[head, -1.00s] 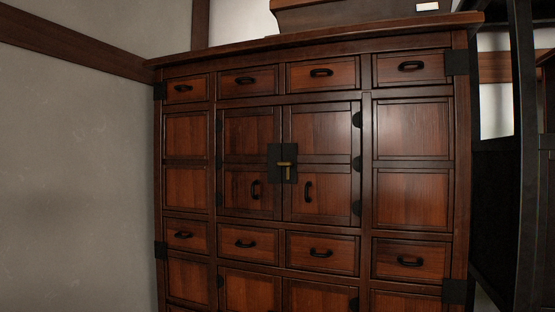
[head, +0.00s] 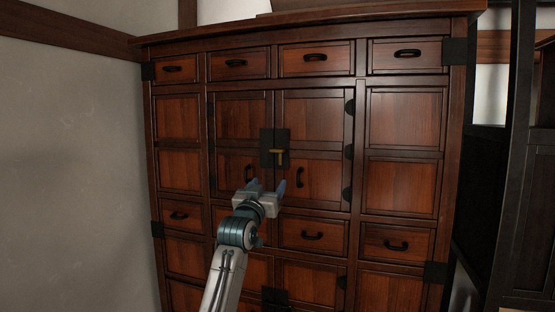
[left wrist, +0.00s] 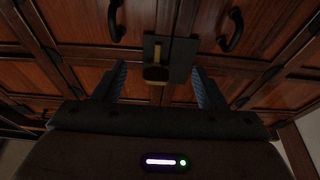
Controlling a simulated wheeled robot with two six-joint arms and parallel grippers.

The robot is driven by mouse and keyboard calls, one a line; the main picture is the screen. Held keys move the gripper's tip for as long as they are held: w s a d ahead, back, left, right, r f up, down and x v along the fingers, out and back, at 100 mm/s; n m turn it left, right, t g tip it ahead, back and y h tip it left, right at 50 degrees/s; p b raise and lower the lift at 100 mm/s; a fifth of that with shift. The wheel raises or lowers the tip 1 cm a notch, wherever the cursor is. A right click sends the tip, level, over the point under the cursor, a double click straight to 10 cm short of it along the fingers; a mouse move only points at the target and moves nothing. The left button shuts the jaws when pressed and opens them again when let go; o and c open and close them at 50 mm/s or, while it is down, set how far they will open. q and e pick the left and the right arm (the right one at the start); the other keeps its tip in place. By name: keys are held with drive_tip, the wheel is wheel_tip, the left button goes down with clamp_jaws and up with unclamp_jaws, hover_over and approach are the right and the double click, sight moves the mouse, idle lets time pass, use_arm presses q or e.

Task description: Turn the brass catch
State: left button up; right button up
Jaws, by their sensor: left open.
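The brass catch (head: 279,157) sits on a black plate (head: 267,141) where the two middle doors of the dark red-brown chest meet. My left gripper (head: 266,182) is just below the catch in the head view, with its fingers apart and nothing held. In the left wrist view, which appears upside down, the catch (left wrist: 156,72) shows beyond and between the two blue fingers (left wrist: 158,88). I see no contact with it; the exact gap in depth is hard to tell. My right gripper is not in view.
Black door handles (head: 299,177) hang close to the left gripper, one partly behind it. The chest has several drawers with black pulls (head: 311,236). A pale wall (head: 65,170) stands on the left. A dark frame (head: 515,150) stands on the right.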

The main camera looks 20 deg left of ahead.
use_arm(q)
approach(276, 151)
drive_tip(key=shift+t, duration=0.3)
drive_tip(key=p+x, duration=0.6)
drive_tip(key=x, duration=0.4)
drive_tip(key=shift+w+f, duration=0.1)
drive_tip(key=shift+w, duration=0.15)
drive_tip(key=shift+w+p, duration=0.3)
drive_tip(key=shift+w, duration=0.35)
drive_tip(key=c, duration=1)
